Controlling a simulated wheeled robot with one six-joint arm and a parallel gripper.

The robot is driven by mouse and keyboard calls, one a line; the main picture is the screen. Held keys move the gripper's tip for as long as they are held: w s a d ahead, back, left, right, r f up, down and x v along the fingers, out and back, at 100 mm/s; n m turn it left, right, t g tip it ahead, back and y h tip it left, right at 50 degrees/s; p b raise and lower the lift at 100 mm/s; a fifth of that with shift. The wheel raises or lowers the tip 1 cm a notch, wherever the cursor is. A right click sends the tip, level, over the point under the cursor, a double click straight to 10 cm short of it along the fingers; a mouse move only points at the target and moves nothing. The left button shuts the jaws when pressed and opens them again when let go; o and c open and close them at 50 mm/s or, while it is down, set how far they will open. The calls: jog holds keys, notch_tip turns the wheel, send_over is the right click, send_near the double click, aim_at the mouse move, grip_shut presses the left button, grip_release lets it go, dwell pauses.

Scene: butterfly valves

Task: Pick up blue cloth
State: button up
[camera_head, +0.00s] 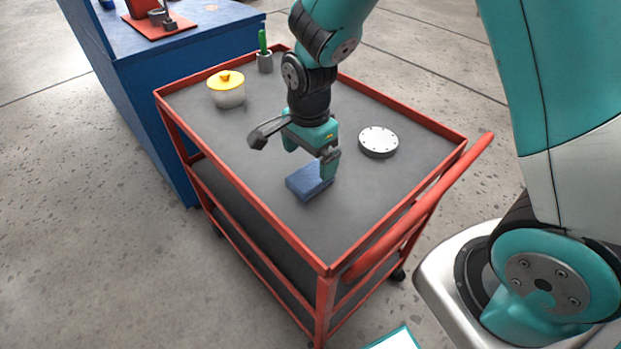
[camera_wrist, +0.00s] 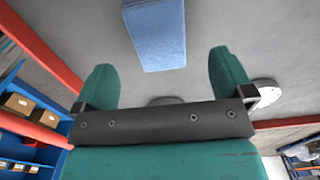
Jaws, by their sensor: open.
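The blue cloth (camera_head: 308,181) is a folded, flat rectangular block lying on the grey top of the red cart (camera_head: 250,192). In the wrist view the cloth (camera_wrist: 157,36) shows at the top centre, beyond the fingertips and roughly between their lines. My gripper (camera_head: 308,160) is open and empty, just above and behind the cloth in the head view. One finger overlaps the cloth's right end there, and I cannot tell if it touches.
On the cart top, a round metal flange (camera_head: 378,141) lies to the right. A white pot with a yellow lid (camera_head: 227,89) and a grey cup with a green-handled item (camera_head: 265,60) stand at the back. A blue bench (camera_head: 160,110) adjoins the cart's left side. The cart has raised red rims.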

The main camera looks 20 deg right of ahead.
aim_at(311, 175)
jog(key=shift+d+f, duration=0.1)
jog(key=shift+f, duration=2.9)
jog(key=c, duration=1.1)
jog(key=shift+r, duration=0.1)
notch_tip(311, 175, up, 20)
jog(key=shift+f+p, duration=0.1)
jog(key=shift+p, duration=0.45)
jog(key=o, duration=0.5)
jog(key=c, duration=0.3)
jog(key=shift+s, duration=0.1)
